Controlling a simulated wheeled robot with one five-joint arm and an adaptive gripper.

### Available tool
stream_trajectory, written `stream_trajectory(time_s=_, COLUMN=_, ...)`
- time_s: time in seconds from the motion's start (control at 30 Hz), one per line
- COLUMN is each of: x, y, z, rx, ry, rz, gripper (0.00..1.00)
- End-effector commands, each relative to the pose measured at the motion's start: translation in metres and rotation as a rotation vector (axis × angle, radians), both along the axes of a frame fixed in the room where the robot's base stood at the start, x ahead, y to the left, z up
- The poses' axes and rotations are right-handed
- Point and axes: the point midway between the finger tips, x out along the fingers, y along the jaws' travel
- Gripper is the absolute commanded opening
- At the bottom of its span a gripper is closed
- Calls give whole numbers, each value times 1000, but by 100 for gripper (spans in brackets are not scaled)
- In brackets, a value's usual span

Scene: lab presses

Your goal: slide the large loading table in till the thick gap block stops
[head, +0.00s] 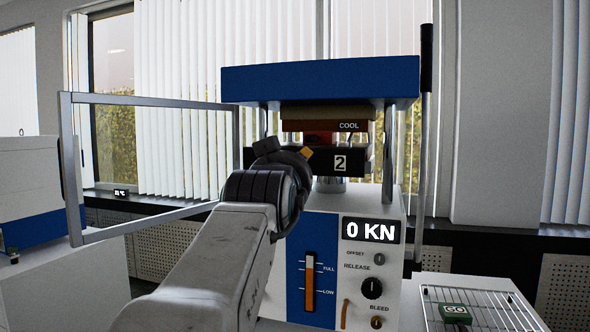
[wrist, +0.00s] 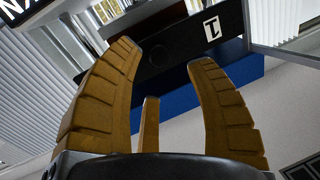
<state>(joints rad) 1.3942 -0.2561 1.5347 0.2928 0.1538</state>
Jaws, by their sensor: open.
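The press has a black slab marked 2 (head: 340,160) under a brown upper block labelled COOL (head: 348,126). A reddish piece (head: 318,138) shows in the gap between them; I cannot tell if it is the thick gap block. In the wrist view a black slab marked 1 (wrist: 180,48) lies beyond the fingers; I cannot tell which slab is the large loading table. My gripper (wrist: 164,52) is open, its orange-brown fingers spread with nothing between them. In the head view only an orange fingertip of my gripper (head: 307,153) shows beside the slab's left part; my arm hides the rest.
A metal-framed clear guard (head: 150,103) stands open at the press's left. The press display (head: 373,230) reads 0 KN. A wire rack (head: 480,306) with a green GO block (head: 455,313) is at lower right. A white and blue machine (head: 35,195) stands far left.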

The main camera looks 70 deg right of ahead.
Motion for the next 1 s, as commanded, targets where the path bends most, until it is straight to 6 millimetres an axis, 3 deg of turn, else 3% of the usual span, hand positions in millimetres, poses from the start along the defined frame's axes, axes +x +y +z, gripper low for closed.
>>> stream_trajectory(time_s=0.1, x=-4, y=20, z=1, rx=-3, ry=-1, rz=1, gripper=50)
stream_trajectory(time_s=0.4, x=-9, y=53, z=0, rx=-1, ry=0, rz=1, gripper=50)
stream_trajectory(time_s=1.0, x=-7, y=61, z=0, rx=0, ry=0, rz=10, gripper=50)
